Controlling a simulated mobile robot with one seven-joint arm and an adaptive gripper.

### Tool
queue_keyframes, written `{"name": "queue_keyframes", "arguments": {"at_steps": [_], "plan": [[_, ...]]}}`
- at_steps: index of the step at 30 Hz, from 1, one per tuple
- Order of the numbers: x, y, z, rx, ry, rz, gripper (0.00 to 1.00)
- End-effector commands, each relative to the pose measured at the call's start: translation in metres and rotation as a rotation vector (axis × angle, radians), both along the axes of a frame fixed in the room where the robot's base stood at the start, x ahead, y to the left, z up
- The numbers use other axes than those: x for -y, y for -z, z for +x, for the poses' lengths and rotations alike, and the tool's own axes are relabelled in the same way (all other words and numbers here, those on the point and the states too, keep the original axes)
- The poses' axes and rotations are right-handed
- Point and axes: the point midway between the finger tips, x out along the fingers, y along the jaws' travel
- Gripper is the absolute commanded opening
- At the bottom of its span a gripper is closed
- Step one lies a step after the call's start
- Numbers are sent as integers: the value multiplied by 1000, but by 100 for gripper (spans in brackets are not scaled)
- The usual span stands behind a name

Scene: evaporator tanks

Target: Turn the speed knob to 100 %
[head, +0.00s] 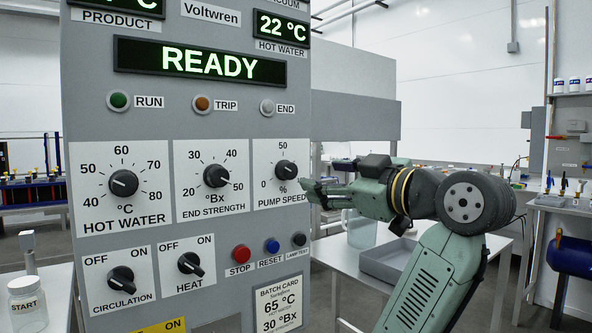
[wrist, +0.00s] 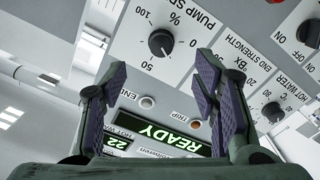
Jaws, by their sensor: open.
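The speed knob (head: 286,169) is a round black knob on a white plate marked PUMP SPEED %, at the right edge of the grey control panel. Its scale shows 0 at lower left and 50 on top in the head view; the 100 is hidden behind my gripper there. In the wrist view the knob (wrist: 161,43) appears upside down, between and beyond the fingertips, with 100 visible. I cannot read its pointer exactly. My gripper (head: 312,190) is open and empty, just right of the knob. Its purple-padded fingers (wrist: 161,75) stand apart, not closed around the knob.
The END STRENGTH knob (head: 216,176) and HOT WATER knob (head: 124,183) lie left. Below are red STOP (head: 241,253), blue RESET (head: 272,245) and black LAMP TEST (head: 299,239) buttons. The display (head: 200,64) reads READY. A table with a grey tray (head: 388,262) stands right.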

Motion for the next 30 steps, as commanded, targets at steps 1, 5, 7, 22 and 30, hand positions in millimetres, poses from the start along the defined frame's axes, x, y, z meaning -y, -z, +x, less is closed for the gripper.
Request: {"name": "queue_keyframes", "arguments": {"at_steps": [1,5,7,22,30], "plan": [[-3,-1,3,-1,-3,-1,55],[-15,-1,19,-4,-4,0,55],[-23,-1,30,-4,-4,0,55],[-62,0,85,-2,0,0,55],[-63,1,86,-1,0,1,55]]}}
